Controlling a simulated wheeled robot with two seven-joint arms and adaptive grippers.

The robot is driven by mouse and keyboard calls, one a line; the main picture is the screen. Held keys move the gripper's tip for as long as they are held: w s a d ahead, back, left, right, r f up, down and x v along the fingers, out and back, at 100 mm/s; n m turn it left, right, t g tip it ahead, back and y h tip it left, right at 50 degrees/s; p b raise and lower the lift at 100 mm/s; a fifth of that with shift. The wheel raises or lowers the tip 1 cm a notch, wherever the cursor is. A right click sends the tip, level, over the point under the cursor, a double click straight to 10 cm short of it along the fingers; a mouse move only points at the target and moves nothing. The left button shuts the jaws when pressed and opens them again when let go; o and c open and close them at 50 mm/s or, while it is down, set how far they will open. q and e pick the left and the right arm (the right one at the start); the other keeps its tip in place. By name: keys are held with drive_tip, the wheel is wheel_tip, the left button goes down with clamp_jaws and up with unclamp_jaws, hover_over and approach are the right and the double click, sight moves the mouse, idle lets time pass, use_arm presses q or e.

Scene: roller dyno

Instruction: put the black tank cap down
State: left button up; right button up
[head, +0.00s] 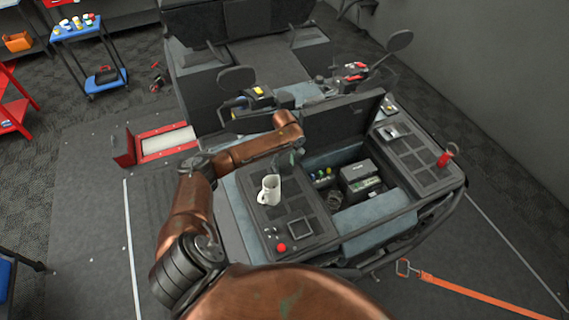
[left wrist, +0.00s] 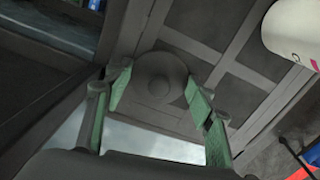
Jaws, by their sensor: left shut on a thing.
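The black tank cap (left wrist: 163,77) is a dark round disc with a small raised knob, seen in the left wrist view between the green fingers. My left gripper (left wrist: 160,88) is shut on it. In the head view my left gripper (head: 288,163) is over the back of the dark left console panel (head: 247,185), behind the white mug. The cap is not clear there. I cannot tell whether the cap touches the panel. My right gripper is not in view.
The white mug (head: 269,190) stands close in front of the gripper; it also shows in the left wrist view (left wrist: 295,28). A red button (head: 281,247) is on the front of the panel. To the right are an open bay with a black battery (head: 357,175) and a raised lid (head: 345,130).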

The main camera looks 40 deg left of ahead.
sight(285, 165)
use_arm(q)
drive_tip(key=o, duration=0.8)
drive_tip(key=shift+s+d+f, duration=0.2)
drive_tip(key=shift+s+f, duration=0.05)
drive_tip(key=shift+f, duration=0.25)
drive_tip(key=o, duration=0.4)
drive_tip(key=shift+w+a+f, duration=0.1)
drive_tip(key=shift+w+f, duration=0.05)
drive_tip(key=shift+f, duration=0.05)
drive_tip(key=shift+c, duration=0.2)
drive_tip(key=shift+r, duration=0.15)
drive_tip(key=shift+w+a+r+b, duration=0.1)
drive_tip(key=shift+r+b, duration=0.35)
drive_tip(key=shift+r, duration=0.05)
wheel_tip(285, 165, up, 13)
drive_tip(key=b, duration=0.1)
drive_tip(key=shift+f, duration=0.2)
